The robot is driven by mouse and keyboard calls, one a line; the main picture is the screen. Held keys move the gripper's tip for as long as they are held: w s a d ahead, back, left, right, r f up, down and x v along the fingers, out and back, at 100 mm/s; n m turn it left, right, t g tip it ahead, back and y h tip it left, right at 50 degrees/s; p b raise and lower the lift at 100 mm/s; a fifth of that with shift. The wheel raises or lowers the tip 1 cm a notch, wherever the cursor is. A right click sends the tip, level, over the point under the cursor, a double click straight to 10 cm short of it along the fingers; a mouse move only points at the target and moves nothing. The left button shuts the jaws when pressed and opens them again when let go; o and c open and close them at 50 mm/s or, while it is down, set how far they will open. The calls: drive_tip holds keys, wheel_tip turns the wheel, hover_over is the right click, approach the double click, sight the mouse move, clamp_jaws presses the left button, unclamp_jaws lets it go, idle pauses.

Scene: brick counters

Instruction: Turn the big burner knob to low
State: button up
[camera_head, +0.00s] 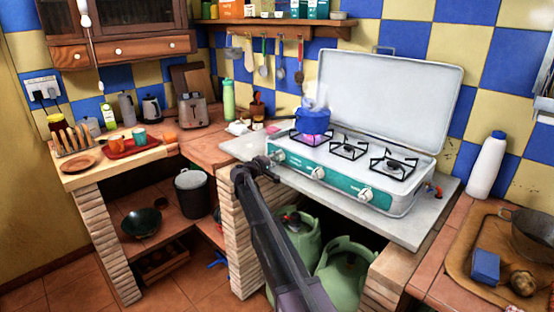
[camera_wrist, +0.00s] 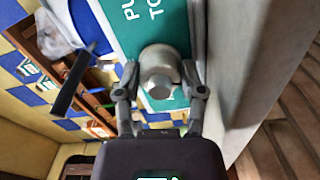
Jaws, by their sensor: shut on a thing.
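The camp stove (camera_head: 348,172) stands on the counter with its white lid raised and a teal front panel. My gripper (camera_head: 271,159) is at the left end of that panel and hides the left knob in the head view. In the wrist view a round grey-white knob (camera_wrist: 158,82) sits on the teal panel between the two fingers of my gripper (camera_wrist: 160,92), which are shut on it. The middle knob (camera_head: 318,173) and the right knob (camera_head: 366,195) are free. A blue pot (camera_head: 312,121) steams on the left burner, with a pink-violet glow under it.
Green gas bottles (camera_head: 345,268) stand under the counter, behind my arm. A white bottle (camera_head: 487,165) and a wooden tray (camera_head: 462,267) are to the right. A green bottle (camera_head: 228,100) and a toaster (camera_head: 194,111) stand to the left.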

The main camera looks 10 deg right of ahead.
drive_tip(key=shift+w+n, duration=0.15)
drive_tip(key=shift+n, duration=0.15)
drive_tip(key=o, duration=1.1)
drive_tip(key=shift+d, duration=0.1)
drive_tip(key=shift+o, duration=0.2)
drive_tip(key=shift+m, duration=0.5)
